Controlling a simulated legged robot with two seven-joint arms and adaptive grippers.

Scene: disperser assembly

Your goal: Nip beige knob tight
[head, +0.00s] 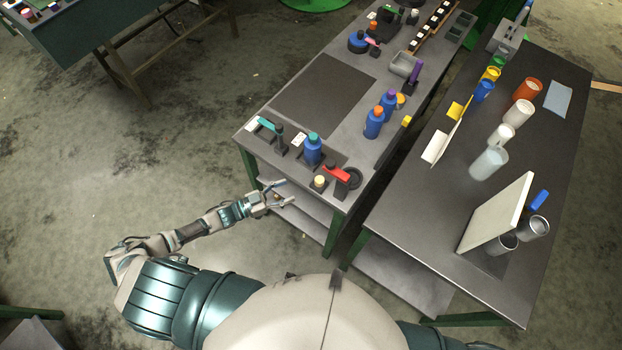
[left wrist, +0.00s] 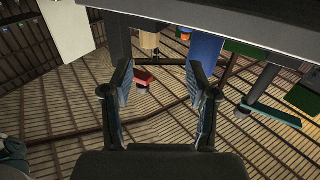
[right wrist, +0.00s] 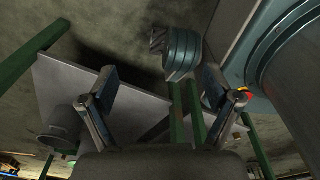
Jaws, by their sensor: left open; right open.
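The beige knob (head: 319,181) sits on a small dark base near the front corner of the workbench. It also shows in the left wrist view (left wrist: 149,41), where the scene looks upside down and the knob is ahead, between the fingers and beyond them. My left gripper (head: 281,194) is open and empty, by the bench's near edge, left of the knob and apart from it. Its two fingers show spread in the left wrist view (left wrist: 162,85). My right gripper is outside the head view. In the right wrist view (right wrist: 158,85) its fingers are open and empty.
A red-handled tool (head: 337,174) stands just right of the knob, and a teal-capped blue bottle (head: 312,150) behind it. A teal-handled tool (head: 269,127) is at the bench's left. A dark mat (head: 322,95) is bare. A second table (head: 430,220) stands to the right.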

